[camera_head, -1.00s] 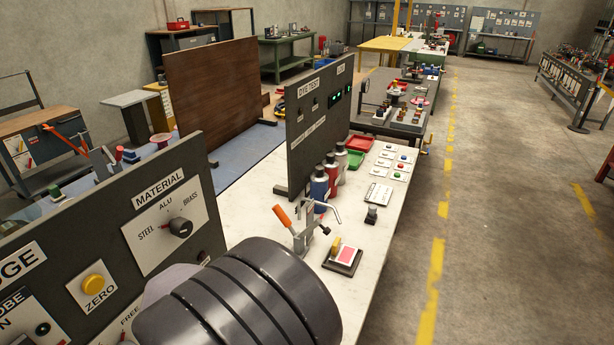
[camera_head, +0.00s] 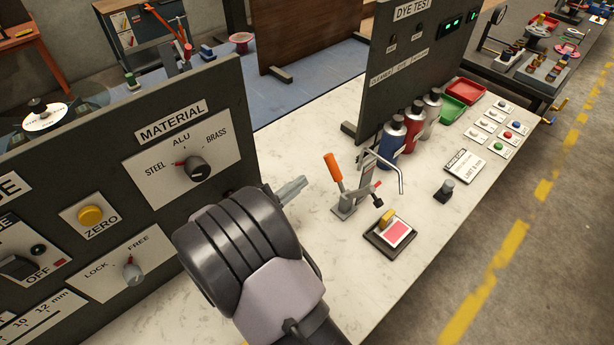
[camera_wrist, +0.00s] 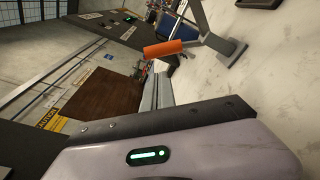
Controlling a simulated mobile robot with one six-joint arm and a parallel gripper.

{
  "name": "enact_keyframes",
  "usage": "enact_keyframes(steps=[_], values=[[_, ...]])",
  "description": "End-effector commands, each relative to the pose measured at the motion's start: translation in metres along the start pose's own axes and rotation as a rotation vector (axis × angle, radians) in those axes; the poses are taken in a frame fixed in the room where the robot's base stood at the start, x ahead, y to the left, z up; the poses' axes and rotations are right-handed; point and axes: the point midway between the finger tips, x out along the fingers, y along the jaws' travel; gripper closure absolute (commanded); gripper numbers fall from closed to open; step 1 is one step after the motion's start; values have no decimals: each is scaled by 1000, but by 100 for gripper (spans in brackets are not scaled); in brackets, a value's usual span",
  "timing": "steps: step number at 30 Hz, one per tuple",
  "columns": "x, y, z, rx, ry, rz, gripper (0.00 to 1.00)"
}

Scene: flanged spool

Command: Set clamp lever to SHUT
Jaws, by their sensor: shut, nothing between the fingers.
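The toggle clamp (camera_head: 350,196) stands on the white bench in the head view. Its lever has an orange handle (camera_head: 333,167) that points up and leans a little left. In the wrist view the orange handle (camera_wrist: 163,48) is ahead of the fingers, with the clamp's base (camera_wrist: 226,50) to its right. My gripper (camera_head: 292,188) is shut and empty, left of the clamp and apart from the handle. The finger ends also show in the wrist view (camera_wrist: 157,82), below the handle.
The material panel (camera_head: 150,165) stands left and the dye test panel (camera_head: 412,65) behind. Several spray cans (camera_head: 391,145) stand behind the clamp. A block with a pink pad (camera_head: 398,232) sits just in front of it. The bench is clear at front right.

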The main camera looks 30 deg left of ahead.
Motion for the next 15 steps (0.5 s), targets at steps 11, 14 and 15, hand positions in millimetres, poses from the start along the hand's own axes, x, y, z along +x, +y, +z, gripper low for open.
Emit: enact_keyframes(steps=[11, 14, 15], values=[[71, -2, 0, 1, -2, -3, 100], [79, -2, 0, 0, -1, -2, 100], [81, -1, 0, 0, -1, -1, 100]])
